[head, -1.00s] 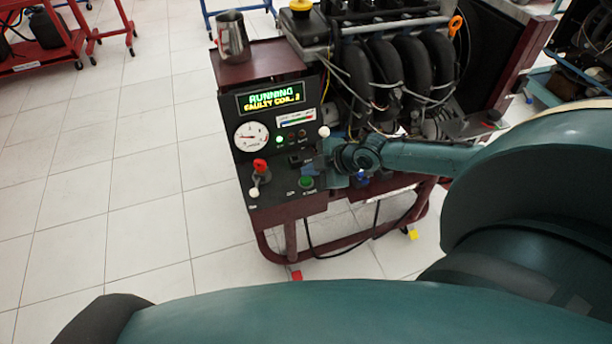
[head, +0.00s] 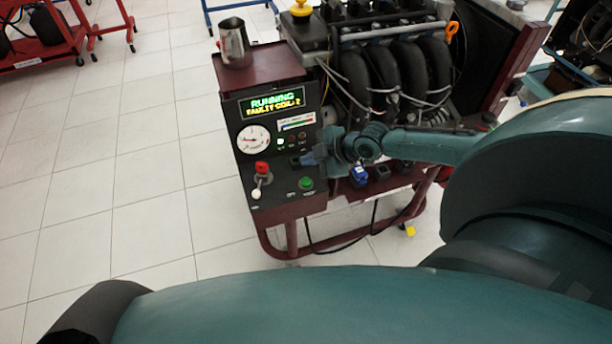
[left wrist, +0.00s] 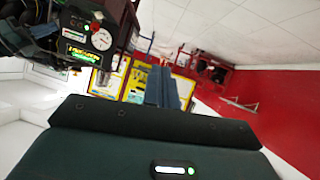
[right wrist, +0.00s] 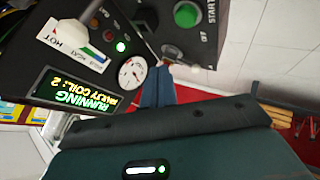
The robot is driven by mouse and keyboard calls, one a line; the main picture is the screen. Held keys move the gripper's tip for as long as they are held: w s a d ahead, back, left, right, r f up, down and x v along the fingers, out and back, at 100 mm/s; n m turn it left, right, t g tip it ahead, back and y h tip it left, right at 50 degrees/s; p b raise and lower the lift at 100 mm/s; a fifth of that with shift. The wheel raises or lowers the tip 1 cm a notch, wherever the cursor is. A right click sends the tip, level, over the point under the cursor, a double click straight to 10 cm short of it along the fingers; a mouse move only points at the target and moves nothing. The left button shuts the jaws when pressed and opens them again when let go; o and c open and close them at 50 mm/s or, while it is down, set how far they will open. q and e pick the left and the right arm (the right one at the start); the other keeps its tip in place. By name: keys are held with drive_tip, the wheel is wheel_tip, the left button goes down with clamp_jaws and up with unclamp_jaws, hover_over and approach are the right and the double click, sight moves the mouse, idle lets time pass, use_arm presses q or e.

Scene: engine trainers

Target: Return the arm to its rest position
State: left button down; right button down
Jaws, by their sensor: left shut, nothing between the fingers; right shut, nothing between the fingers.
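My right arm reaches in from the right in the head view. Its gripper (head: 312,158) is shut and empty, in front of or over the black control panel (head: 285,205) of the engine trainer; I cannot tell if it touches. In the right wrist view the shut fingers (right wrist: 157,88) show near the round gauge (right wrist: 132,72). The display (head: 276,103) reads RUNNING and FAULTY COIL: 2. My left gripper is outside the head view. In the left wrist view its fingers (left wrist: 165,88) are together and empty, with the trainer farther off at upper left.
A metal jug (head: 234,45) stands on top of the trainer. The engine (head: 395,75) is right of the panel. Red carts (head: 55,50) stand at upper left. Open tiled floor (head: 120,190) lies left.

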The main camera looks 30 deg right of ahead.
idle(0.3)
drive_tip(key=s+a+m+t+y+p, duration=0.1)
drive_tip(key=s+a+m+p, duration=0.15)
drive_tip(key=s+a, duration=0.55)
drive_tip(key=s+a+m+t+y+p, duration=0.1)
drive_tip(key=s+a+m, duration=0.35)
drive_tip(key=a, duration=0.65)
use_arm(q)
drive_tip(key=shift+s+a+f+m+g+y+p, duration=0.2)
drive_tip(key=shift+a+g+y+p, duration=0.1)
drive_tip(key=shift+a+p, duration=0.15)
drive_tip(key=shift+s+a+f+m+g+y+p, duration=0.1)
drive_tip(key=shift+s+a+g+y+p, duration=0.15)
drive_tip(key=shift+a, duration=0.3)
use_arm(e)
drive_tip(key=s+d+r+m+h, duration=0.2)
drive_tip(key=s+m+h, duration=0.1)
drive_tip(key=s, duration=0.3)
drive_tip(key=shift+d+m+t, duration=0.15)
drive_tip(key=shift+m+t, duration=0.15)
drive_tip(key=shift+m, duration=0.5)
use_arm(q)
drive_tip(key=shift+w+r, duration=0.1)
